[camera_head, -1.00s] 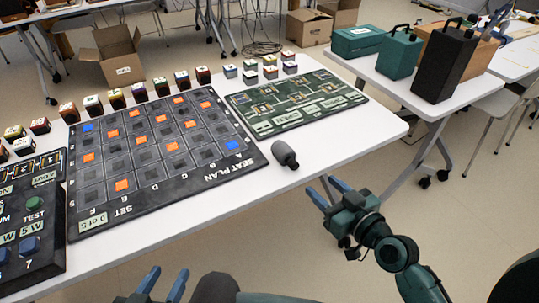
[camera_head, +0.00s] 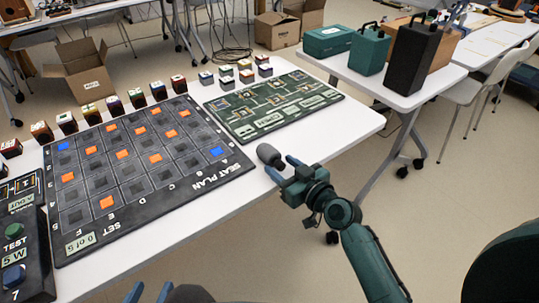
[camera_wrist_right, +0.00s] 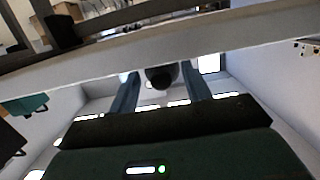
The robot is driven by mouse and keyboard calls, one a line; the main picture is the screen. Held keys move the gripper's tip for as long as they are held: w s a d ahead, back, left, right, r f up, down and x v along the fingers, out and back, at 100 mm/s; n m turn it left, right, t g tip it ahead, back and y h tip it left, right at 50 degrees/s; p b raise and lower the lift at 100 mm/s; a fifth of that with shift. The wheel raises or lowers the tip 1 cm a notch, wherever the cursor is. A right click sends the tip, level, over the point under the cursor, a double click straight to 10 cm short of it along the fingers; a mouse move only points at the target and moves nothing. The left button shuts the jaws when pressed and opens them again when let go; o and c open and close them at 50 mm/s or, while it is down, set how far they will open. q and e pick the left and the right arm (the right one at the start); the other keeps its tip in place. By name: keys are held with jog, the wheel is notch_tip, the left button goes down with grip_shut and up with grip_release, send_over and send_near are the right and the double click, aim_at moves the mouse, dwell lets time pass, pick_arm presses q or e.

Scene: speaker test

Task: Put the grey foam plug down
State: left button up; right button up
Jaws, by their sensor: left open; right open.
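The grey foam plug (camera_head: 268,154) is a dark rounded piece lying on the white table (camera_head: 233,202) near its right edge. My right gripper (camera_head: 280,168) is open right beside it, with its blue fingertips pointing toward the plug. In the right wrist view the plug's round end (camera_wrist_right: 160,77) shows between the two spread fingers (camera_wrist_right: 160,82). I cannot tell whether the fingers touch it. My left gripper (camera_head: 149,292) is open and empty at the bottom edge of the head view, mostly out of frame.
The dark seat plan board (camera_head: 140,190) and a green circuit board (camera_head: 272,105) lie on the table, with several small coloured blocks behind them. A control box (camera_head: 25,255) with buttons is at the left. White tabletop is free between the boards and the right edge.

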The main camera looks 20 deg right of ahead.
aim_at(272, 159)
jog(key=x, duration=0.4)
jog(key=shift+w+a, duration=0.2)
jog(key=shift+w, duration=0.1)
jog(key=c, duration=0.6)
